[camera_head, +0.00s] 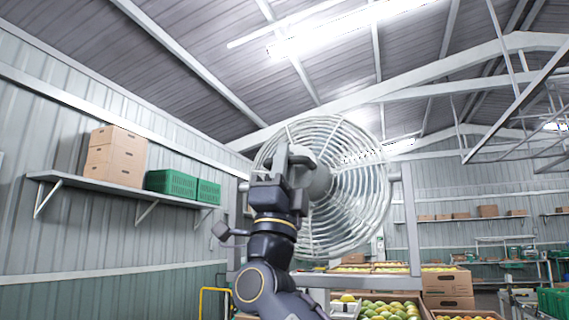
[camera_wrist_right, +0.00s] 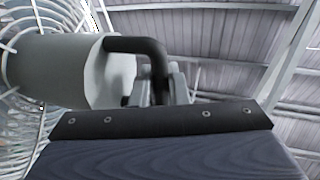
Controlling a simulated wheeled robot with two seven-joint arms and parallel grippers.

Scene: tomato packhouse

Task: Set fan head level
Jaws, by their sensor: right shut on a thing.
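The fan head is a large round wire cage (camera_head: 350,200) with a pale grey motor housing (camera_head: 316,182) at its middle, carried in a grey frame (camera_head: 413,225). I cannot tell its exact tilt. My right gripper (camera_head: 287,160) is raised in front of the cage's left part and hides some of it. In the right wrist view, the motor housing (camera_wrist_right: 60,70) is at the left, and a bent black handle (camera_wrist_right: 135,44) comes out of its end. The right gripper (camera_wrist_right: 163,88) is shut on this handle's downturned part. My left gripper is not in view.
A wall shelf (camera_head: 120,190) at the left holds cardboard boxes (camera_head: 115,155) and green crates (camera_head: 172,183). Below the fan are boxes of fruit (camera_head: 385,308). More cartons (camera_head: 448,283) stand at the lower right. Space above the fan is open to the roof.

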